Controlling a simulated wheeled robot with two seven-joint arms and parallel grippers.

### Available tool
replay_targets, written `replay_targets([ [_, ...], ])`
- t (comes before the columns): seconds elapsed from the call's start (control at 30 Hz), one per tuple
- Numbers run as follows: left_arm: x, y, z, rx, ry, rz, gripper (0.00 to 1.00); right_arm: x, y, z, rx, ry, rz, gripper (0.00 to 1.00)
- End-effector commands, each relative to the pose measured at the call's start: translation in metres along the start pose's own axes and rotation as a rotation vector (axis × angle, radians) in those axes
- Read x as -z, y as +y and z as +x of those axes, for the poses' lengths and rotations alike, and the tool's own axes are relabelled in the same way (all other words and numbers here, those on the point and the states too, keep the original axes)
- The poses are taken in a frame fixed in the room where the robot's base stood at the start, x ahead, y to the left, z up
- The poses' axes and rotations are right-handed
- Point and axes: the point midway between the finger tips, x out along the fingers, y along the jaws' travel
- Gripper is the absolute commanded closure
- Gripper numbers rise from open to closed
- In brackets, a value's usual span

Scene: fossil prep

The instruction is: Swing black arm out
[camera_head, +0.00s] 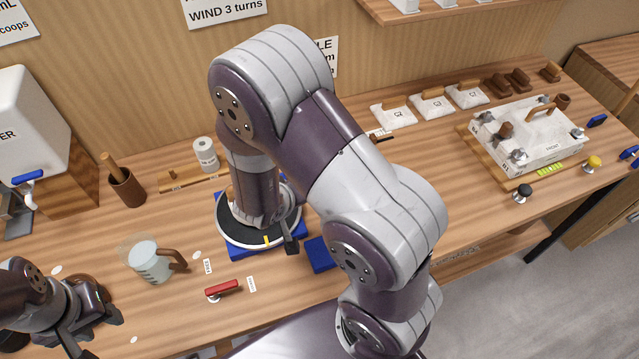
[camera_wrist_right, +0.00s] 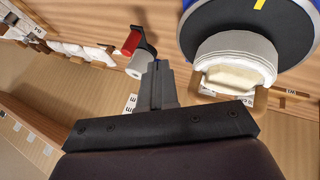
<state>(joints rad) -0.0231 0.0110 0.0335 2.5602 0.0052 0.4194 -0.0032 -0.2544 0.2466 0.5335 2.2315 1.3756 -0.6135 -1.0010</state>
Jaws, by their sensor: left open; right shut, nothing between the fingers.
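A black knob (camera_head: 522,193) on a short metal base stands at the front left of the white slab (camera_head: 530,135). A yellow knob (camera_head: 593,163) stands farther right. I cannot tell which part is the black arm; a black bracket (camera_wrist_right: 146,42) with a red piece also shows in the right wrist view. My right gripper (camera_head: 290,240) is shut and empty beside the dark turntable (camera_head: 235,232); it also shows in the right wrist view (camera_wrist_right: 158,82). My left gripper (camera_head: 97,332) is open and empty at the lower left, far from both knobs.
My right arm crosses the middle and hides part of the bench. A jug (camera_head: 150,262), a red-handled lever (camera_head: 222,288) and a brown cup (camera_head: 126,188) are at the left. White bags (camera_head: 432,104) line the back. Bench left of the black knob is clear.

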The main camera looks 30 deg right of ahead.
Motion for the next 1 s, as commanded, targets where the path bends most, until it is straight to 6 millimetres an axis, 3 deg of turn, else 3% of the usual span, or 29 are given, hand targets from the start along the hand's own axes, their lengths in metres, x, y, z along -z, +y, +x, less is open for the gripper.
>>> replay_targets([
  [0.5,-0.002,0.0,0.017,0.0,0.001,0.0,0.55,-0.001,0.0,0.101,0.003,-0.003,0.001,1.0],
  [0.7,-0.001,0.0,0.008,0.0,0.001,0.0,0.55,0.0,0.028,0.11,0.004,-0.002,0.002,1.0],
  [1.0,-0.001,0.0,0.007,0.0,0.001,0.0,0.55,0.0,0.034,0.115,0.005,0.0,0.0,1.0],
])
